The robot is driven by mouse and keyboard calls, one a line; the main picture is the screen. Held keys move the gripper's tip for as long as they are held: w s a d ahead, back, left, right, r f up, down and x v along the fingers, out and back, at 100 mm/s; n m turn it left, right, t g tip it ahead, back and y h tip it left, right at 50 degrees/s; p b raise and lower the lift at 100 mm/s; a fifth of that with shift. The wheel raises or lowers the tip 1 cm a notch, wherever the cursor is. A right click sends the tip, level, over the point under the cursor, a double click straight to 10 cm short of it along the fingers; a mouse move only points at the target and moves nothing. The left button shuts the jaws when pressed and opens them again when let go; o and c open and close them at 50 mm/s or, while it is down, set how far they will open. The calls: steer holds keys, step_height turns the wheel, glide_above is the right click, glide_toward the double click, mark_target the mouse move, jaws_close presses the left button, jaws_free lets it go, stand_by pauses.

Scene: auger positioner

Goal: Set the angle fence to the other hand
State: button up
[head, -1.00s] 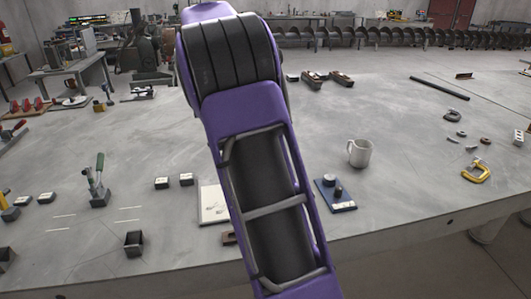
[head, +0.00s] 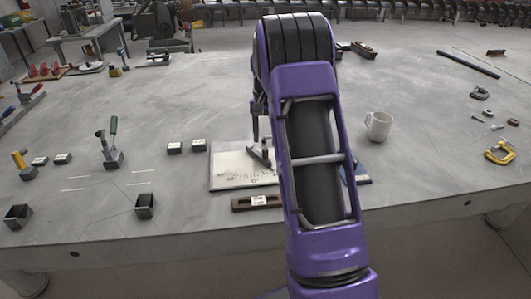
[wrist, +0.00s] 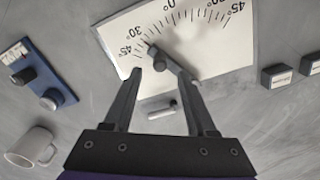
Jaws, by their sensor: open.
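The angle fence is a white plate (head: 225,172) with a printed degree scale, also in the wrist view (wrist: 222,50). The arm's rounded end lies near the 30° to 45° marks on the left side of the wrist view. In the head view my gripper (head: 258,138) is over the plate, partly hidden by my own purple arm. A short grey bar (wrist: 162,111) shows between the fingers.
A white mug (head: 378,126) and a blue block with knobs (wrist: 38,78) stand right of the plate in the head view. Small black boxes (head: 186,147) sit to its left. A brown labelled block (head: 242,204) lies in front.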

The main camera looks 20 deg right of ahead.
mark_target(265, 149)
step_height(265, 149, down, 6)
steer(key=shift+r+b, duration=0.15)
steer(key=shift+b, duration=0.15)
jaws_close()
stand_by(1.3)
